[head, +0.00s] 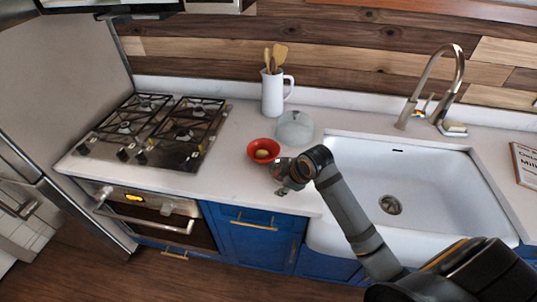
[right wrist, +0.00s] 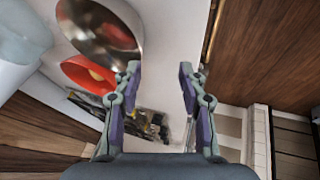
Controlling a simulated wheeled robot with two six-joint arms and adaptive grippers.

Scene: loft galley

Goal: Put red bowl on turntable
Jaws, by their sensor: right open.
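The red bowl (head: 263,157) stands on the white counter between the stove and the sink, with a small yellowish thing inside. It also shows in the right wrist view (right wrist: 76,72), left of the fingers and partly hidden by a shiny metal bowl (right wrist: 92,22). My right gripper (head: 284,187) is over the counter's front edge, to the lower right of the red bowl and apart from it. Its fingers (right wrist: 160,70) are spread with nothing between them. I cannot make out a turntable for certain. My left gripper is out of view.
A pale, see-through domed thing (head: 295,127) stands behind the red bowl. A white jug (head: 272,95) with wooden utensils is at the back. The gas stove (head: 155,130) is left, the white sink (head: 430,180) right. Bare counter lies between stove and bowl.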

